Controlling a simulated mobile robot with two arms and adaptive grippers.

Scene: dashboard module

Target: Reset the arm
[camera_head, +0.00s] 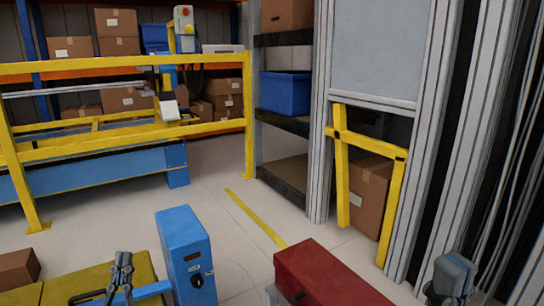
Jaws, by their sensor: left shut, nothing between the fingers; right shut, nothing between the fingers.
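My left gripper (122,266) is at the lower left, dark, with its fingers together and nothing between them. It stands in front of a yellow surface, left of a blue box. My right gripper (453,272) is at the lower right, grey and partly cut off by the bottom edge. It is shut and empty, right of a red box and apart from it.
The blue box (182,232) with a lock-like front and the red box (322,272) stand close in front. The yellow surface (140,268) lies lower left. A yellow rail (120,64), shelving (285,122) and a grey-framed panel (375,45) stand beyond.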

